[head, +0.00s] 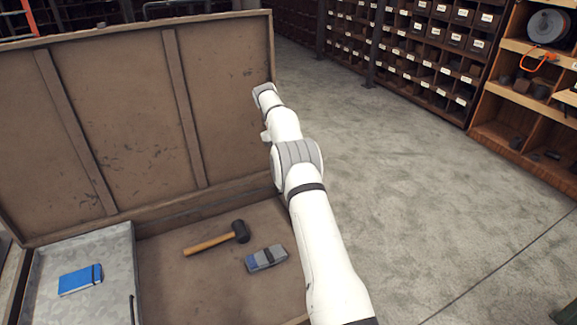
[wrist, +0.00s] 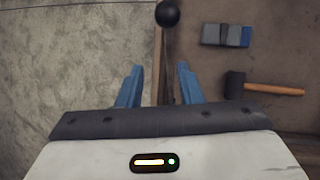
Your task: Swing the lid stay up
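The lid stay appears to be a dark rod with a black ball knob (wrist: 169,13), seen in the wrist view along the chest's side wall. The knob is at the top of the picture, beyond my fingertips. My gripper (wrist: 158,82) is open, with its two blue fingers apart on either side of the wall edge and the rod's lower part. I cannot tell how deep the rod lies between them. In the head view the chest lid (head: 120,110) stands raised. My arm reaches to the chest's right side there and hides the stay; my fingers do not show.
Inside the chest lie a mallet (head: 222,238) and a blue-grey block-like object (head: 266,258). A grey metal tray (head: 115,260) at left holds a blue notebook (head: 80,279). Concrete floor (head: 420,190) right of the chest is clear. Shelves with labelled bins (head: 430,45) stand behind.

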